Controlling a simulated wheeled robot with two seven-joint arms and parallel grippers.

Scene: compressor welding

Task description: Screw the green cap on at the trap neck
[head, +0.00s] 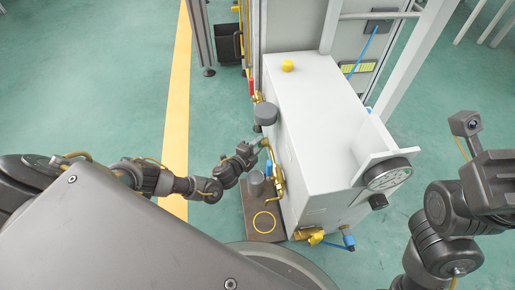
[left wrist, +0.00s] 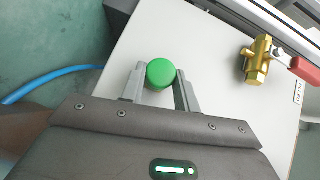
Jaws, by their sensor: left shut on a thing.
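My left gripper (left wrist: 160,84) is shut on the green cap (left wrist: 161,73), a round green disc held between the two grey fingertips. In the head view my left gripper (head: 260,146) is at the left side of the light grey cabinet (head: 318,110), beside brass piping (head: 277,172). The cap is too small there to make out clearly. The trap neck is not clearly visible; in the left wrist view the cap hides whatever is directly behind it. My right arm is at the right of the head view; the fingers of its gripper (head: 490,182) cannot be made out.
A brass valve with a red handle (left wrist: 258,62) is to the right of the cap. A blue hose (left wrist: 50,79) is at the left. A gauge (head: 388,176) is on the cabinet's near end.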

